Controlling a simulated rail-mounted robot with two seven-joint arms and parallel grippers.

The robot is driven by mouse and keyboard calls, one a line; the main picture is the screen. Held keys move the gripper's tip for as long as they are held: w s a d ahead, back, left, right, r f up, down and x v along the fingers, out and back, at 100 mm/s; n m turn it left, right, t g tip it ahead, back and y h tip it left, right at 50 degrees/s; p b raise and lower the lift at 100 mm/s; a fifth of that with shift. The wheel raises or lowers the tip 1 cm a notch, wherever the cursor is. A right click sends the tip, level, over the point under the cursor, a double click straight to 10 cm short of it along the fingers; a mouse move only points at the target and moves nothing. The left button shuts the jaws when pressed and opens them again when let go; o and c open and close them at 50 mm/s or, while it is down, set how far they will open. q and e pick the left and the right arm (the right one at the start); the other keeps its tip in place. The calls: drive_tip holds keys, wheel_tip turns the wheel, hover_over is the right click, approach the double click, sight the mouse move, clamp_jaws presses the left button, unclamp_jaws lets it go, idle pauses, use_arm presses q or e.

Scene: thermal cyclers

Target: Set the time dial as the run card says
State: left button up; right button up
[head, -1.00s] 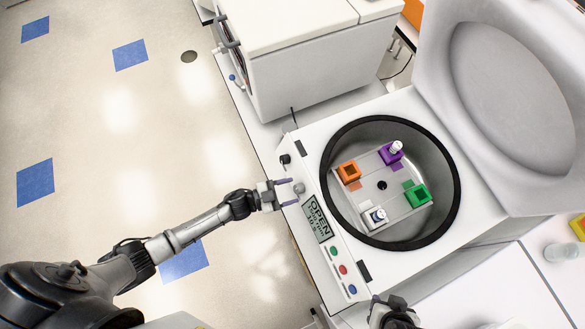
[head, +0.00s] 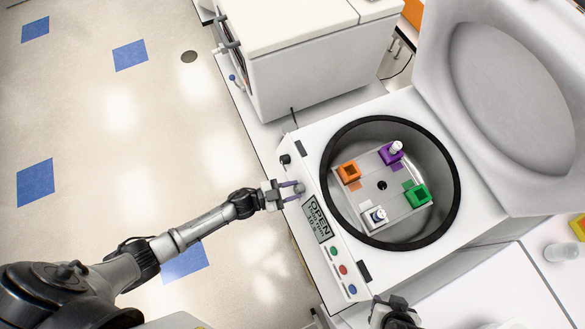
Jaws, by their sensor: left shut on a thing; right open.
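The open centrifuge has a control panel along its left side. My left gripper (head: 296,189) reaches in from the left and is shut on a small grey dial (head: 300,188), its two fingers on either side of it. The fingers partly hide the dial, and I cannot read its setting. A black knob (head: 286,159) sits further up the panel. My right gripper (head: 392,303) is open at the bottom edge, partly cut off. I cannot make out a run card.
The rotor bowl (head: 450,207) stands open with orange, purple, green and white holders inside. Its lid (head: 515,95) is raised at the right. Green, red and blue buttons (head: 343,269) lie below the display. A white machine (head: 300,60) stands behind.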

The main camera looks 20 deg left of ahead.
use_arm(q)
drive_tip(key=shift+m, duration=0.4)
drive_tip(key=shift+c, duration=0.3)
drive_tip(key=shift+m+g, duration=0.3)
drive_tip(key=m+g, duration=0.1)
drive_tip(key=m, duration=0.1)
drive_tip(key=m+g+p, duration=0.1)
drive_tip(key=m, duration=0.2)
drive_tip(key=shift+w+a+r+g+h, duration=0.1)
drive_tip(key=shift+r+g+h, duration=0.05)
drive_tip(key=shift+g+h, duration=0.2)
drive_tip(key=m+g, duration=0.1)
drive_tip(key=m, duration=0.1)
drive_tip(key=m+g+p, duration=0.1)
drive_tip(key=m, duration=0.2)
drive_tip(key=shift+r, duration=0.1)
drive_tip(key=shift+m+g+y+p, duration=0.4)
drive_tip(key=shift+m+p, duration=0.25)
drive_tip(key=shift+m, duration=0.75)
